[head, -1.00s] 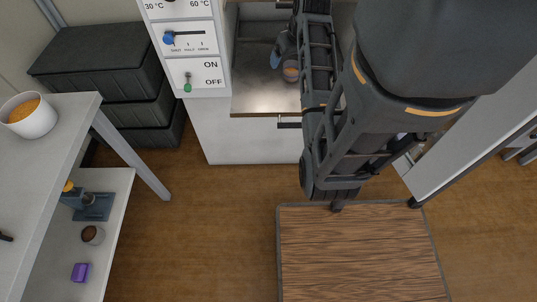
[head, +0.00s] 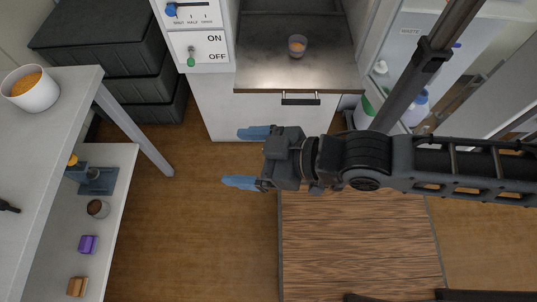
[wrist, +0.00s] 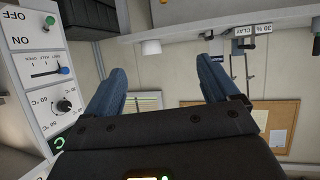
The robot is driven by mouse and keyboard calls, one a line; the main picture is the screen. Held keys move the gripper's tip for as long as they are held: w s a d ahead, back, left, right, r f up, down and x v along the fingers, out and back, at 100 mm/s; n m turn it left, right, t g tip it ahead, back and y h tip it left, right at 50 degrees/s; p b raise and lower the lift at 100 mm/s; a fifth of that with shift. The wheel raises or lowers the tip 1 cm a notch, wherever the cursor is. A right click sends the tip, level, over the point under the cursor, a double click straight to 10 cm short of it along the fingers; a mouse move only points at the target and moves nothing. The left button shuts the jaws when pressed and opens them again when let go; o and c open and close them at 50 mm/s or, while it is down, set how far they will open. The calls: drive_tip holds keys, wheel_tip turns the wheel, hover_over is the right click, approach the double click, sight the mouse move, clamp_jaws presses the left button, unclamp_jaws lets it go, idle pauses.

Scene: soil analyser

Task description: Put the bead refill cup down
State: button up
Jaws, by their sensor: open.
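The bead refill cup (head: 297,46), a small clear cup with orange-brown contents, stands upright on the metal surface (head: 262,72) of the analyser bay. My gripper (head: 240,157) is open and empty, with its two blue fingers apart and pointing left. It is over the floor in front of the bay, well clear of the cup. In the wrist view the blue fingers (wrist: 164,90) are spread with nothing between them, and the cup does not show.
A control panel (head: 199,45) with an ON/OFF lever is left of the bay. A drawer handle (head: 300,100) sits below it. A white table (head: 62,120) with a bowl (head: 30,88) and a lower shelf stands at left. Bottles (head: 415,108) are at right.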

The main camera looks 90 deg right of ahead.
drive_tip(key=s+a+r+n+t+y, duration=0.2)
drive_tip(key=s+a+r+y, duration=0.1)
drive_tip(key=r, duration=0.4)
drive_tip(key=shift+s+a, duration=0.6)
